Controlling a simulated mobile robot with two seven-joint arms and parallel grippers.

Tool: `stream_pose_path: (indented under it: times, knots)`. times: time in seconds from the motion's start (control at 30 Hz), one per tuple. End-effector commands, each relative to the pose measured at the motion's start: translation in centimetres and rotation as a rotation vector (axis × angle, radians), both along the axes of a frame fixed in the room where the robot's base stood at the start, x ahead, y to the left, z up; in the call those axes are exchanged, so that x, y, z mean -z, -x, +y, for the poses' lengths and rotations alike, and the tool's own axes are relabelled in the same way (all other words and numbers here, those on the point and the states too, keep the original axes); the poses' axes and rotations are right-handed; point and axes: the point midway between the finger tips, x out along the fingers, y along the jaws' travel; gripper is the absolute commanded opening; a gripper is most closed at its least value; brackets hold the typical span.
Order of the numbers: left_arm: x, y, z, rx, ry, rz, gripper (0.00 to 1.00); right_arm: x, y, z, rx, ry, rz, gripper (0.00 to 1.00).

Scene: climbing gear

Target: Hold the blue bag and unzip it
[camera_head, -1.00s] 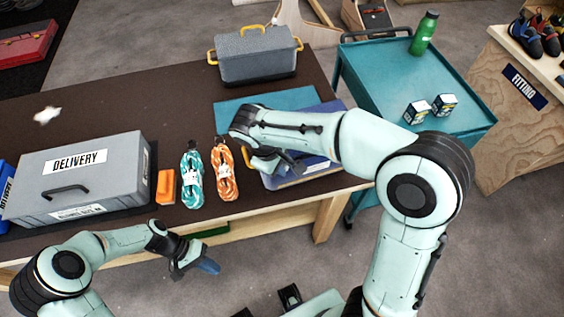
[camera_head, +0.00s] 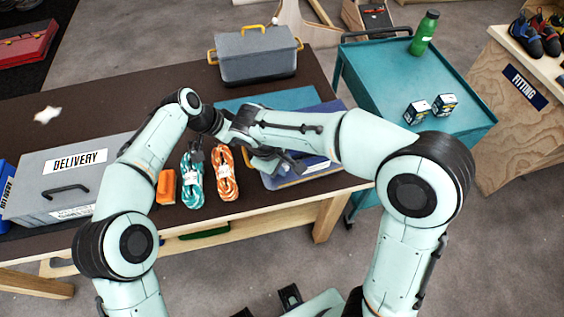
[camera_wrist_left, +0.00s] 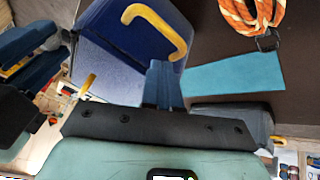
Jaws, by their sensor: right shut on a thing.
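The blue bag (camera_head: 318,170) lies at the front right of the dark table, partly hidden by my right arm. In the left wrist view the bag (camera_wrist_left: 115,55) shows a yellow handle (camera_wrist_left: 158,27) on its face. My right gripper (camera_head: 290,165) is at the bag and shut on it; the exact grip spot is hard to see. I cannot make out the zipper.
Teal rope (camera_head: 191,182) and orange rope (camera_head: 227,182) lie left of the bag. An orange box (camera_head: 166,187) and grey delivery case (camera_head: 65,165) are further left. A teal mat (camera_head: 262,98) and grey yellow-handled crate (camera_head: 257,60) are behind. A teal cart (camera_head: 440,75) stands right.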

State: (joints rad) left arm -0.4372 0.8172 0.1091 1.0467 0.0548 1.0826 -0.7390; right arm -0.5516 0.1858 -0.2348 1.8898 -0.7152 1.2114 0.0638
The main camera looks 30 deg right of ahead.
Motion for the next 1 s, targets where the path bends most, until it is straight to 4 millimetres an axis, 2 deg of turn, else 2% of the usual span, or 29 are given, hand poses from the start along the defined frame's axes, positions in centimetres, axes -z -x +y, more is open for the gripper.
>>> stream_pose_path:
  times: [0.03,0.13,0.23,0.37,0.47,0.8,1.0]
  knots:
    - [-1.5,-0.4,-1.8,0.013,0.022,-0.062,0.0,0.0,0.0,0.0,0.001,0.0,-0.002,0.0]
    - [-3.9,-1.0,-4.2,0.027,0.058,-0.161,0.0,0.0,0.0,-0.1,0.001,0.001,-0.001,0.0]
    - [-5.7,-1.3,-5.9,0.035,0.084,-0.227,0.0,0.0,0.0,-0.1,0.001,0.001,-0.001,0.0]
    - [-6.8,-1.4,-7.0,0.041,0.103,-0.27,0.0,0.0,0.0,-0.1,0.001,0.001,-0.001,0.0]
    - [-6.6,-1.5,-7.2,0.042,0.106,-0.279,0.0,0.0,0.0,-0.1,0.001,0.001,-0.001,0.0]
    - [-3.1,-1.5,-7.1,0.042,0.106,-0.278,0.0,0.0,0.0,0.0,0.001,0.001,-0.001,0.0]
    - [-2.2,-1.4,-7.1,0.041,0.106,-0.279,0.0,0.0,0.0,0.0,0.001,0.001,-0.001,0.0]
